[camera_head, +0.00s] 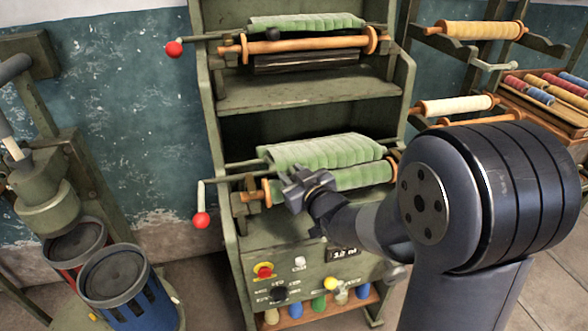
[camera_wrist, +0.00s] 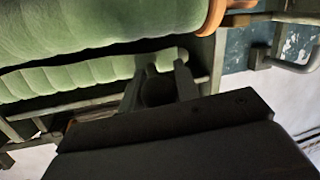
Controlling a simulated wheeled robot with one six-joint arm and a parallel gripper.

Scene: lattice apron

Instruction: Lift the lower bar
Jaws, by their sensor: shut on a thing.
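The lower bar (camera_head: 365,176) is the front roller of the machine's lower bay in the head view, with orange-brown wooden end discs and green padded cloth along it. My gripper (camera_head: 305,187) is at its left part, seen from behind. In the wrist view my gripper (camera_wrist: 160,85) has its two dark fingers on either side of a dark round knob (camera_wrist: 158,92), and it is shut on this knob. The knob appears to belong to the lower bar, but its joint is hidden. One wooden end disc (camera_wrist: 212,16) shows beside the green cloth (camera_wrist: 100,22).
A crank with a red ball (camera_head: 201,220) sticks out left of the lower bay. The upper bay has a wooden bar (camera_head: 305,44) with a dark knob. A control panel (camera_head: 300,268) lies below. Bins (camera_head: 120,275) stand at the left, and spools (camera_head: 455,105) at the right.

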